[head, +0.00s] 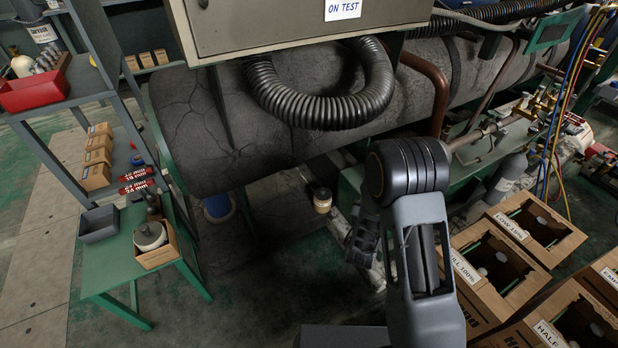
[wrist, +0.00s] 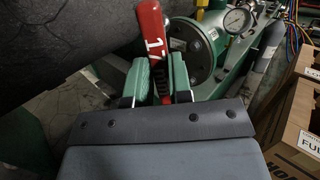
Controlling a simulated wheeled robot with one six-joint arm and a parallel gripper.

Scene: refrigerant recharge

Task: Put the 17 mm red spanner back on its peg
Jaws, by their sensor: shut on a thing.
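In the wrist view, the red spanner (wrist: 152,32) stands up between the green fingers of my gripper (wrist: 160,82). White digits on it begin with a 1; the rest is partly covered by a finger. The gripper is shut on it. In the head view my arm hides the gripper, and I cannot make out the spanner. Red labelled pieces with white mm markings (head: 137,180) show at the left, above the green table. I cannot make out an empty peg in either view.
A large dark cracked tank (head: 200,125) with a ribbed hose spans the back. Open cardboard boxes (head: 530,225) stand at the right. A green table (head: 115,275) with a grey bin (head: 98,224) is at the left. A pressure gauge (wrist: 237,20) lies beyond my gripper.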

